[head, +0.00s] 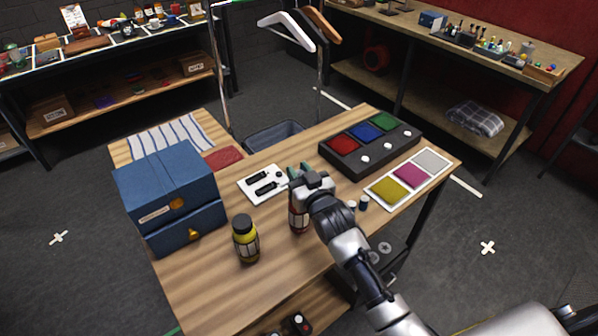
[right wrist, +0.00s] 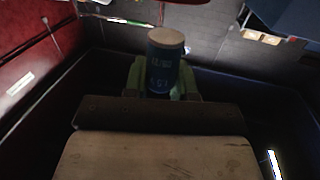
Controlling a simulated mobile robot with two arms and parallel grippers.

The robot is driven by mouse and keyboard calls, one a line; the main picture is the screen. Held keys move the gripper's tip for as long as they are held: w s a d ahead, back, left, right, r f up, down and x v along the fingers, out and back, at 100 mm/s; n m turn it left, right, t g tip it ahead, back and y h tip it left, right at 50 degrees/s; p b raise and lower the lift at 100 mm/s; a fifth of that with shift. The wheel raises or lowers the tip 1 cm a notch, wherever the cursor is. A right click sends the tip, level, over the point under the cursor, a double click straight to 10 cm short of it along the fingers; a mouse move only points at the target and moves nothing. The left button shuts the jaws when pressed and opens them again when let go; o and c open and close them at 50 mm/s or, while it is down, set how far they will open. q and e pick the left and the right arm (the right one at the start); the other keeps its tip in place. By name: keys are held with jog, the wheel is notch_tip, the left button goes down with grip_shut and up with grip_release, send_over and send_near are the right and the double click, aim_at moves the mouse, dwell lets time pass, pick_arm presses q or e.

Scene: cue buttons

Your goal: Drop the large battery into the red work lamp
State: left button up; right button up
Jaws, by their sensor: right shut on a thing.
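The red work lamp (head: 298,218) stands upright on the wooden table, partly covered by my right gripper (head: 300,171). In the head view the gripper is just above and beside the lamp's top. In the right wrist view my right gripper (right wrist: 162,92) is shut on a dark blue battery (right wrist: 162,65) with a pale flat end, held between the green fingers. The battery is hidden in the head view, and I cannot tell whether it touches the lamp. The lamp's opening is hidden. My left gripper is not in view.
A yellow lamp (head: 246,240) and a blue box (head: 170,195) stand to the left. Small cells (head: 363,203) stand right of the gripper.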

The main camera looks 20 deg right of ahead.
jog(key=shift+f+b, duration=1.65)
jog(key=shift+f, duration=0.65)
jog(key=o, duration=1)
jog(key=s, duration=0.3)
jog(key=s+d+b, duration=0.1)
jog(key=s, duration=0.3)
jog(key=s+b, duration=0.1)
jog(key=s, duration=0.2)
jog(key=shift+s+d, duration=0.35)
